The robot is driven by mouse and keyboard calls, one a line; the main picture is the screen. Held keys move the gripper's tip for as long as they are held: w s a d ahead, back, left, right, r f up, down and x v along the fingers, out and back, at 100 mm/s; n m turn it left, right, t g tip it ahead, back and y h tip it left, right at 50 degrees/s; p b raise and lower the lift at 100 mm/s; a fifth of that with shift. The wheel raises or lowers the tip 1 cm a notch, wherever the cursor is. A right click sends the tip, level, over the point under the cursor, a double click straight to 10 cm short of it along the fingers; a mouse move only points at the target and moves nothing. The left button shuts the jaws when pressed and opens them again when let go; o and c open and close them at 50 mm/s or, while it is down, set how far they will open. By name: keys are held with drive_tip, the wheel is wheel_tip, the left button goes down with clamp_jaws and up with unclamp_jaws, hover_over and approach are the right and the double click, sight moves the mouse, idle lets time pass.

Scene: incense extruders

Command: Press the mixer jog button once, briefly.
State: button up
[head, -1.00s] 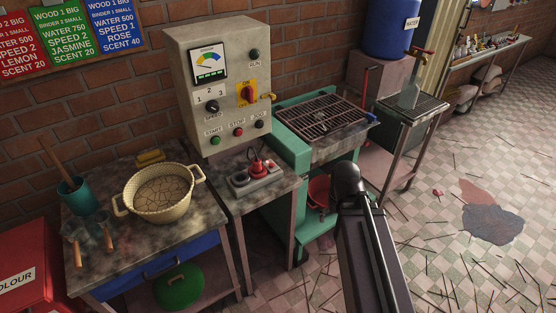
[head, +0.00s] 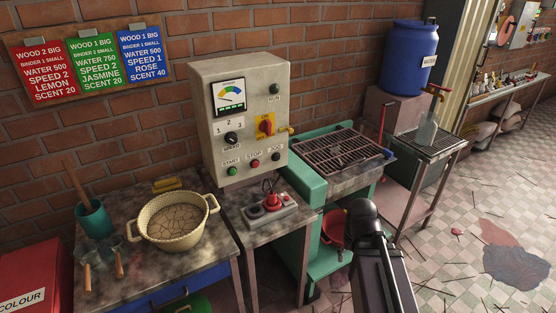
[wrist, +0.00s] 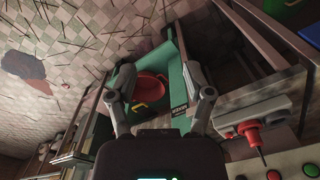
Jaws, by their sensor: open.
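The grey mixer control panel (head: 242,120) stands against the brick wall in the head view. The small dark jog button (head: 276,157) is at the right end of its bottom row, beside the red stop button (head: 255,164) and the green start button (head: 233,171). In the wrist view, the panel's green button (wrist: 309,169) and red button (wrist: 272,175) show at the bottom right edge. My gripper (wrist: 160,84) is open and empty in the wrist view, its fingers apart over the machine's lower front and clear of the panel. The head view does not show its fingertips.
A box with a red-topped control (head: 273,198) stands on the table below the panel. A cream basin (head: 176,238) is to the left. The green machine with a grille (head: 335,148) is to the right. A red bucket (wrist: 152,86) is below it.

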clamp_jaws()
idle(1.1)
